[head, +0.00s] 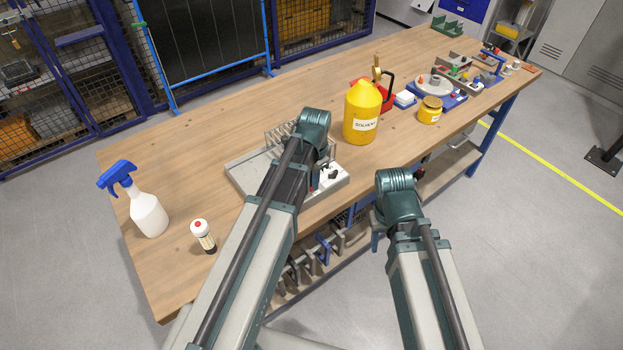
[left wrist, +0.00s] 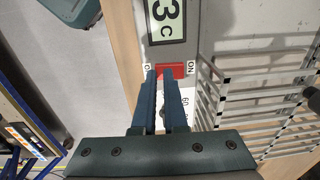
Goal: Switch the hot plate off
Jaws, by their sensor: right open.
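The hot plate (head: 244,178) is a pale grey unit on the bench, partly hidden by my left arm. In the left wrist view its panel (left wrist: 208,15) carries a display (left wrist: 166,20) reading "3 C". A red rocker switch (left wrist: 178,68) sits below it, between a white ON label (left wrist: 190,68) and a partly hidden label. My left gripper (left wrist: 161,76) has its two blue fingers close together, a narrow gap between them, tips at the switch's lower edge. Contact and the pressed side cannot be told. My right gripper (head: 376,236) is mostly hidden below its wrist, away from the hot plate.
A wire rack (left wrist: 250,90) stands beside the panel. A yellow solvent jug (head: 362,112) is right of the hot plate. The bench (head: 200,140) is clear behind.

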